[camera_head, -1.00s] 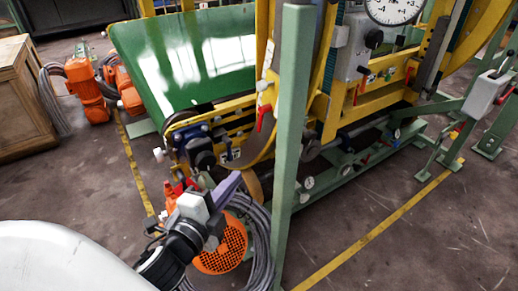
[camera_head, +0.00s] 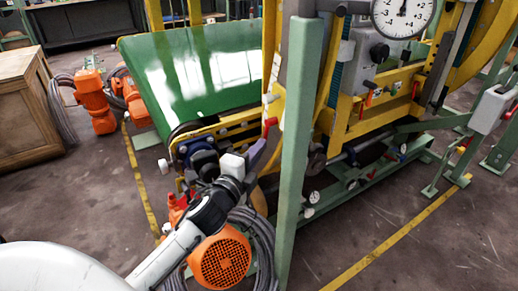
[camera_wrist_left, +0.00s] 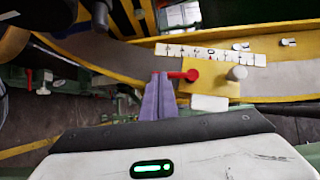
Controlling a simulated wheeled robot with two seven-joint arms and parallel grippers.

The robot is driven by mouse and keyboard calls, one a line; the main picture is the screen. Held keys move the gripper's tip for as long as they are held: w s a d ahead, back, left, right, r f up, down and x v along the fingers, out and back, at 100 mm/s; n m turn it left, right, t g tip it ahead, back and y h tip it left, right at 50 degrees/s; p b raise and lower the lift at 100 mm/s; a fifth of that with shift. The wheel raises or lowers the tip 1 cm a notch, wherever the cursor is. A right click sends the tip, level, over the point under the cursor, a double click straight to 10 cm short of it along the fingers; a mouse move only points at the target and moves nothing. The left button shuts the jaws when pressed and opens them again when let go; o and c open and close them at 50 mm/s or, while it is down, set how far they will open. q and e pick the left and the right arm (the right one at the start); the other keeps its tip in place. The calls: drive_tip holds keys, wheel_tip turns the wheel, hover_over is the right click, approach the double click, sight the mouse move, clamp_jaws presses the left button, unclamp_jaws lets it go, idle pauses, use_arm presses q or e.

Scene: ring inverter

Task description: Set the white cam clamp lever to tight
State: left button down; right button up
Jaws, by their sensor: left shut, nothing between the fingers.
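My left gripper (camera_head: 258,148) has purple fingers and reaches up to the yellow machine frame beside the green post. In the left wrist view its fingers (camera_wrist_left: 158,82) are together, with nothing between them. A red lever (camera_wrist_left: 186,75) lies right at the fingertips, on a yellow block; I cannot tell whether they touch. The red lever (camera_head: 269,125) also shows in the head view, just above the fingers. A pale white knob or lever end (camera_wrist_left: 237,73) stands right of it on the same block; I cannot tell if this is the white cam clamp lever. My right gripper is out of view.
The green post (camera_head: 301,150) stands close to the right of my left gripper. An orange motor (camera_head: 220,259) and coiled grey cable (camera_head: 258,235) lie below. A green belt (camera_head: 190,75) is behind. The floor at right is largely clear.

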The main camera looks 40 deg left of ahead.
use_arm(q)
drive_tip(key=shift+w, duration=0.15)
drive_tip(key=shift+w+a+r+m+t+b, duration=0.2)
drive_tip(key=shift+w+a+m+t+b, duration=0.3)
drive_tip(key=shift+m+b, duration=0.45)
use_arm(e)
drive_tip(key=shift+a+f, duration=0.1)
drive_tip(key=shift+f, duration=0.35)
use_arm(q)
drive_tip(key=shift+s, duration=0.1)
drive_tip(key=v, duration=1.4)
drive_tip(key=shift+f, duration=0.3)
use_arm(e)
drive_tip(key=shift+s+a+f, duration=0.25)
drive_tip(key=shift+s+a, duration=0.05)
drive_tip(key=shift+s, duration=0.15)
